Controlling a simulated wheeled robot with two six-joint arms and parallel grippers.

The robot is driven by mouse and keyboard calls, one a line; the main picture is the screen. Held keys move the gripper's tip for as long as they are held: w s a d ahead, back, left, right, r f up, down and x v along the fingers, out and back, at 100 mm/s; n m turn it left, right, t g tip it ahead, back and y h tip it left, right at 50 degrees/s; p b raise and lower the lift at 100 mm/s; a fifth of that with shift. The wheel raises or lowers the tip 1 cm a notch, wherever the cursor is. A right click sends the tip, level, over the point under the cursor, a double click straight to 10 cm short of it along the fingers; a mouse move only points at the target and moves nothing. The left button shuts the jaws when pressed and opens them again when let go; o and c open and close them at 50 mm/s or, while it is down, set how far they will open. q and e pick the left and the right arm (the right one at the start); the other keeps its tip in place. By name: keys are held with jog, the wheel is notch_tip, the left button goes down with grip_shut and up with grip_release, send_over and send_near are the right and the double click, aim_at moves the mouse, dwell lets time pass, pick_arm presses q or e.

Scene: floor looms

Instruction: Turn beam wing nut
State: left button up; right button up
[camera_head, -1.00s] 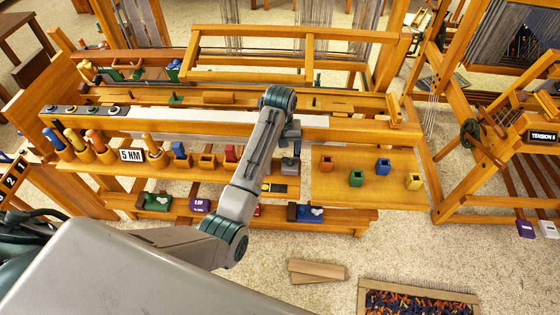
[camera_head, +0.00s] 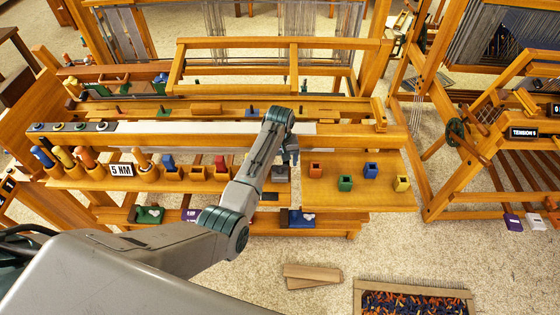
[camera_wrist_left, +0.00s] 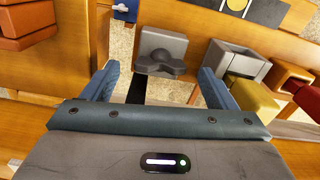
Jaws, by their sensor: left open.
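The grey wing nut (camera_wrist_left: 160,60) sits on a grey block on the beam face. In the left wrist view it lies just beyond and between my open fingers, and nothing is held. My left gripper (camera_wrist_left: 160,82) has its two blue fingers spread wide. In the head view my left gripper (camera_head: 290,158) hangs over the shelf in front of the loom's wooden beam (camera_head: 180,131), close to the grey nut block (camera_head: 280,174). My arm partly covers this area. My right gripper does not show.
Coloured cups, such as the green one (camera_head: 345,183), stand to the right on the shelf. Wooden slats (camera_head: 311,276) and a yarn tray (camera_head: 415,287) lie on the floor.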

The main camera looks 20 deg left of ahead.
pick_arm(q)
jog(key=shift+f, duration=0.55)
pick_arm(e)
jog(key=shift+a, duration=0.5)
pick_arm(q)
jog(key=c, duration=1)
jog(key=shift+r+m+p, duration=0.2)
jog(key=shift+m+p, duration=0.1)
jog(key=shift+p, duration=0.1)
jog(key=shift+m, duration=0.3)
jog(key=shift+f, duration=0.15)
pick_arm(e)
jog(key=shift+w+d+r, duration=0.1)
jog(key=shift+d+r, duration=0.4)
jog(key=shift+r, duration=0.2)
